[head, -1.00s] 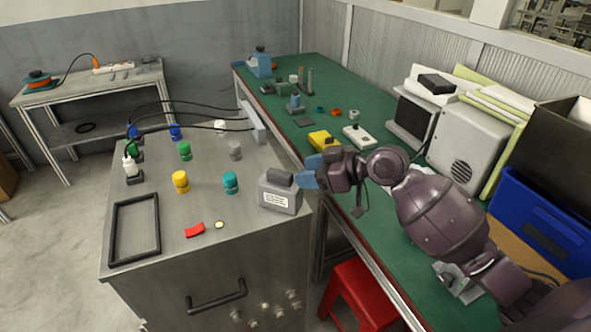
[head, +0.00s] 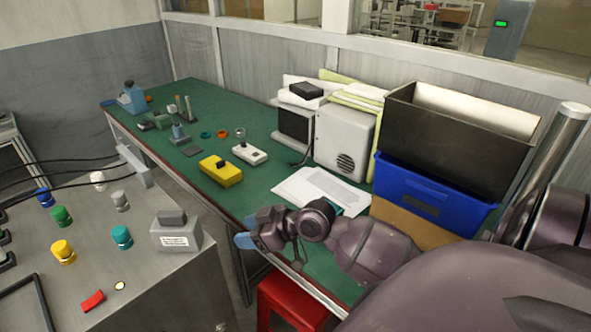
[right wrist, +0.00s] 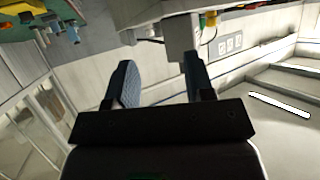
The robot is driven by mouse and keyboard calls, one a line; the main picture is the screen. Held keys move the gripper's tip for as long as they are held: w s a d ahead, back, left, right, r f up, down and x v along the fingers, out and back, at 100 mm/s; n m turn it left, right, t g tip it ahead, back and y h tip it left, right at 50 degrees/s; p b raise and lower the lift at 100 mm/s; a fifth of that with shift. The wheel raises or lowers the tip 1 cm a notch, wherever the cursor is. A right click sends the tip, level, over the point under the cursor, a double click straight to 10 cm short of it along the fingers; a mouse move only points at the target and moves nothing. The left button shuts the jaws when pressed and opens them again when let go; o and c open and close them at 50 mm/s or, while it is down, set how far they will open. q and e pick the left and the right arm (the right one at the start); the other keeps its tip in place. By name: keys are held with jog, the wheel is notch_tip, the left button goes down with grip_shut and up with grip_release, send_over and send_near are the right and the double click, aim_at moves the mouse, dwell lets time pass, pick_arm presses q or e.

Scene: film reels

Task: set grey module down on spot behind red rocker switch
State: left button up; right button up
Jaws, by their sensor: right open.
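The red rocker switch (head: 93,301) lies on top of the grey metal cabinet, near its front. A grey box (head: 176,238) with a white label and a darker grey block (head: 172,217) on top stands at the cabinet's right edge. I cannot tell which of these is the grey module. My right gripper (head: 245,241) is to the right of this box, apart from it, near the green bench's edge. In the right wrist view its two blue fingers (right wrist: 162,80) are spread with nothing between them. My left gripper is not in view.
Yellow (head: 64,252), teal (head: 122,237), green (head: 61,216) and grey (head: 120,201) knobs stand on the cabinet behind the red switch. A small round button (head: 120,286) is beside it. The green bench (head: 240,195) holds a yellow box (head: 221,171) and a blue bin (head: 431,200).

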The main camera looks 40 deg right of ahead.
jog(key=s+a+f+m+h, duration=0.1)
jog(key=s+f+m+h, duration=0.4)
jog(key=s+f, duration=1.2)
jog(key=shift+a+f+t+h, duration=0.2)
jog(key=shift+t+h, duration=0.1)
jog(key=shift+h, duration=0.7)
jog(key=shift+c, duration=0.6)
jog(key=shift+w+a, duration=0.1)
